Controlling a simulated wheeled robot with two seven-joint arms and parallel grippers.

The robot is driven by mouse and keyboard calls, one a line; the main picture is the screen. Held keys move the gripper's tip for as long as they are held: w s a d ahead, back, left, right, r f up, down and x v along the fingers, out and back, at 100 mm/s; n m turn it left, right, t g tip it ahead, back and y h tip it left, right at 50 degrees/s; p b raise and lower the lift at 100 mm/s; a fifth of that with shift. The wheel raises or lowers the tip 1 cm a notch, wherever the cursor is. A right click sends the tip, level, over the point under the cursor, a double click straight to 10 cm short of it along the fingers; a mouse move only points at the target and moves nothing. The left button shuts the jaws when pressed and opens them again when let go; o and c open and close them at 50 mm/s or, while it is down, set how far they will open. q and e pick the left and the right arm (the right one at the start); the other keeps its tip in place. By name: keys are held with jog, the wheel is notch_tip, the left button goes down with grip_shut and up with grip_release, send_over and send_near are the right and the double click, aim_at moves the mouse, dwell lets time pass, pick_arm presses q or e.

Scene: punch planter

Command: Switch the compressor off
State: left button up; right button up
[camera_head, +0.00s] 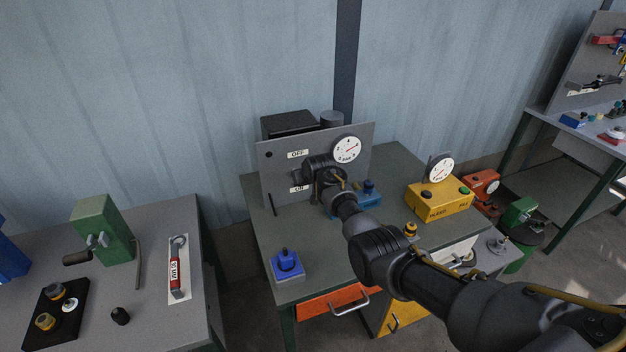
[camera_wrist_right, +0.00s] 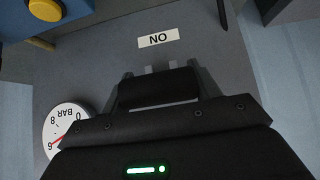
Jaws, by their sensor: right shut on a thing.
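The compressor's grey panel (camera_head: 272,172) stands upright on the back of the middle bench. It carries an OFF label (camera_head: 298,154) above, an ON label (camera_head: 299,188) below and a white bar gauge (camera_head: 346,149) at upper right. My right gripper (camera_head: 314,174) is at the panel, beside the labels and below the gauge. In the right wrist view it is shut on a black handle (camera_wrist_right: 160,88), with the ON label (camera_wrist_right: 158,39) upside down just beyond. The gripper hides much of the switch in the head view, so its exact setting is unclear. My left gripper is out of view.
A yellow box with a gauge (camera_head: 436,200) stands right of my right arm. A blue block (camera_head: 287,265) sits at the bench's front left. A separate left bench holds a green device (camera_head: 102,230) and a wrench (camera_head: 177,267). The bench between blue block and panel is mostly clear.

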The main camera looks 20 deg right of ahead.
jog(key=shift+w+r+g, duration=0.1)
jog(key=shift+r+g, duration=0.1)
jog(key=shift+g, duration=0.2)
jog(key=o, duration=1.4)
jog(key=shift+r, duration=0.1)
jog(key=shift+s+r, duration=0.2)
jog(key=shift+s, duration=0.05)
jog(key=v, duration=1)
jog(key=shift+f, duration=0.1)
